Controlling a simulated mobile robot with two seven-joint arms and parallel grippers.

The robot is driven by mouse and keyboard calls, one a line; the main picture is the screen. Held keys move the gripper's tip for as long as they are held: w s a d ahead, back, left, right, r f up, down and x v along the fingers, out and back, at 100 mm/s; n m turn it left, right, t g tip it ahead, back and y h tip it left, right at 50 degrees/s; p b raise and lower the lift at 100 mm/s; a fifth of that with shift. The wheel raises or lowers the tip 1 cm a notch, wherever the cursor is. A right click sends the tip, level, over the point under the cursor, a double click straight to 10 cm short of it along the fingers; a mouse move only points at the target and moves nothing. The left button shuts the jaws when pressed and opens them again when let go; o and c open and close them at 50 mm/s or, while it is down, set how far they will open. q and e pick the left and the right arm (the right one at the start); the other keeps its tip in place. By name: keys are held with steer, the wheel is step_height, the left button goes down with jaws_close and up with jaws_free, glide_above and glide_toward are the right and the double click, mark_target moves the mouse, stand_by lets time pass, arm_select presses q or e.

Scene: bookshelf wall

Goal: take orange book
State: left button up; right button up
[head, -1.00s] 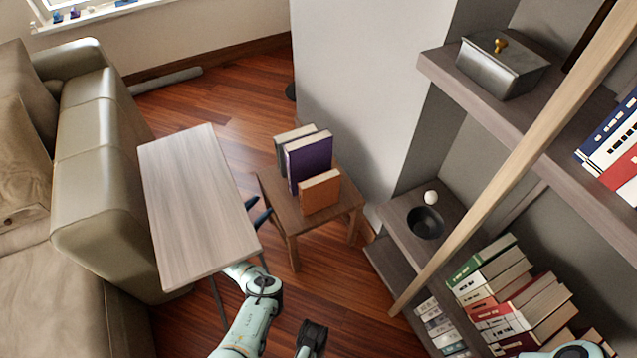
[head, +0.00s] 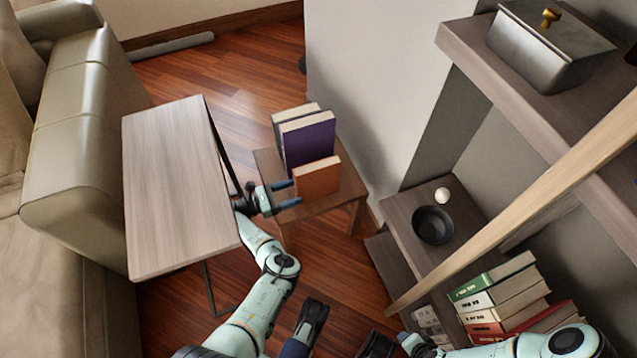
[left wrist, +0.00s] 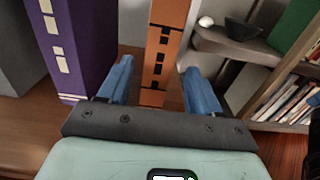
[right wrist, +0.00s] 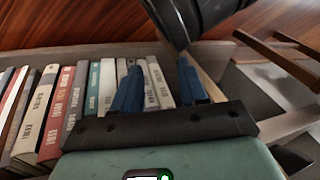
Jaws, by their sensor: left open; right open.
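The orange book (head: 318,178) stands upright on a small wooden side table (head: 328,205), at the near end of a short row. A taller purple book (head: 307,148) stands just behind it. My left gripper (head: 287,194) is open at the left of the orange book. In the left wrist view the orange book's spine (left wrist: 161,55) shows between the two blue fingers (left wrist: 155,88), with gaps on both sides. The purple book (left wrist: 77,45) is to the left of the left finger. My right gripper (right wrist: 158,90) is open and empty, low by the shelf books.
A grey-wood table (head: 175,185) stands left of the side table, close to my left arm. A wooden pole (head: 520,205) slants in front of the shelves at right. A black bowl (head: 433,225) sits on a low shelf. Several books (right wrist: 60,110) stand near my right gripper.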

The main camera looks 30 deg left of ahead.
mark_target(308, 186)
arm_select(q)
steer(key=shift+w+d, duration=0.3)
steer(key=shift+w, duration=0.15)
steer(key=b+x, duration=0.2)
steer(key=x, duration=0.2)
steer(key=shift+w+d+b, duration=0.15)
steer(key=shift+w+b, duration=0.2)
steer(key=shift+b, duration=0.05)
steer(key=shift+w+d, duration=0.15)
arm_select(e)
steer(key=s+d+f+g, duration=0.1)
steer(key=s+f+g, duration=0.1)
steer(key=s+f, duration=0.3)
arm_select(q)
steer(key=shift+c, duration=0.3)
arm_select(e)
steer(key=shift+s+d+f, duration=0.1)
arm_select(q)
steer(key=shift+r, duration=0.1)
jaws_close()
